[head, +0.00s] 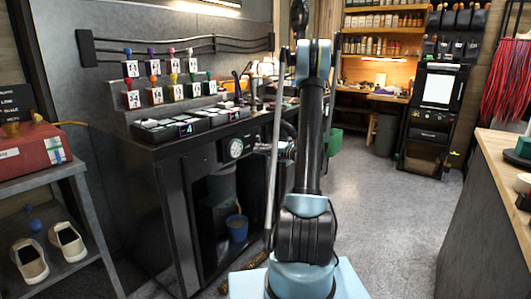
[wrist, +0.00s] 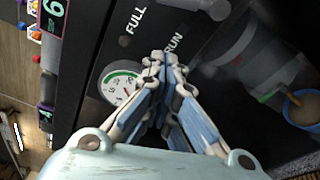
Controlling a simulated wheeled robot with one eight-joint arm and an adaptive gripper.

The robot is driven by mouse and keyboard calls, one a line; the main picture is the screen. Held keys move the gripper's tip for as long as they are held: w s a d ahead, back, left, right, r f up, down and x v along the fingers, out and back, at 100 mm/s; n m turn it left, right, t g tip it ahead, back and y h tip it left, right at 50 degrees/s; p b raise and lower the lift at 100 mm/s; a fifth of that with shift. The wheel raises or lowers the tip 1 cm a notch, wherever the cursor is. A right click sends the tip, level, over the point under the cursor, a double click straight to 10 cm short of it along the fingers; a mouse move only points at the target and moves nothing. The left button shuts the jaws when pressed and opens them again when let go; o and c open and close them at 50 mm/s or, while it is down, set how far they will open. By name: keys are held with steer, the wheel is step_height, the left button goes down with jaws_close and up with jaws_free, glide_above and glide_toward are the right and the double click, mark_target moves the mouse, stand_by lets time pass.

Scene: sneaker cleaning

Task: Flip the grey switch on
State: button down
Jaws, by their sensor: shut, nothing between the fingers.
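My gripper (wrist: 163,62) is shut and empty, with its fingertips together in front of the dark cabinet panel, close to the printed word RUN. In the head view my gripper (head: 284,148) is beside the black cabinet's front, right of the round gauge (head: 236,148). The gauge also shows in the wrist view (wrist: 121,84), just left of the fingers. The fingers hide part of the panel.
The black cabinet (head: 130,165) carries stepped rows of numbered, coloured knobs. A blue bucket (head: 237,228) stands in its open lower bay. A shelf with shoes (head: 68,242) is at the left, a wooden-topped counter (head: 480,225) at the right.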

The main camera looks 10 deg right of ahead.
steer(key=x, duration=0.4)
steer(key=shift+w+r, duration=0.15)
steer(key=shift+w, duration=0.15)
steer(key=shift+w+d+r, duration=0.25)
steer(key=shift+w+d, duration=0.15)
steer(key=shift+d, duration=0.3)
steer(key=shift+w+d+r, duration=0.25)
steer(key=shift+w+d, duration=0.2)
steer(key=shift+d, duration=0.3)
steer(key=shift+a+r, duration=0.1)
steer(key=shift+a, duration=0.05)
